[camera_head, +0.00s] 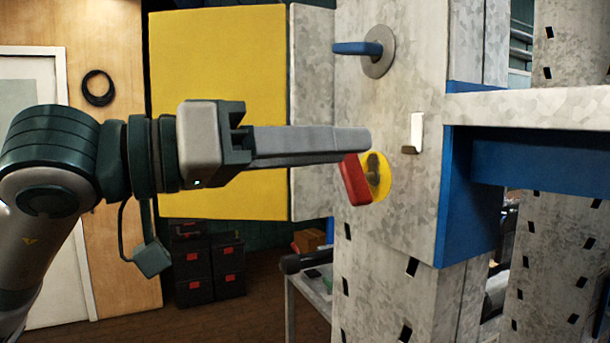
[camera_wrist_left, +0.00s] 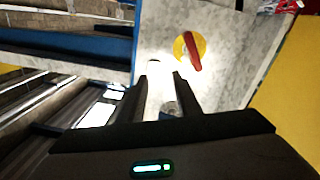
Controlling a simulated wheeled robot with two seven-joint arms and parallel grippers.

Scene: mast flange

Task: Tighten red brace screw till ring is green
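The red brace screw handle (camera_head: 355,181) sits on a yellow ring (camera_head: 379,175) on the grey metal mast plate. In the left wrist view, the red handle (camera_wrist_left: 192,51) lies tilted across the yellow ring (camera_wrist_left: 180,46). My left gripper (camera_head: 366,141) reaches in from the left, its fingertips overlapping the area just above the handle in the head view. In the left wrist view, the left gripper (camera_wrist_left: 164,78) shows a gap between its fingers, and the handle is beyond and to the right of the tips, not between them. My right gripper is not in view.
A blue handle (camera_head: 357,48) on a grey disc is higher on the plate. A small hook (camera_head: 414,133) and a blue bracket (camera_head: 470,190) with a beam are to the right. A yellow panel (camera_head: 220,110) stands behind my left arm.

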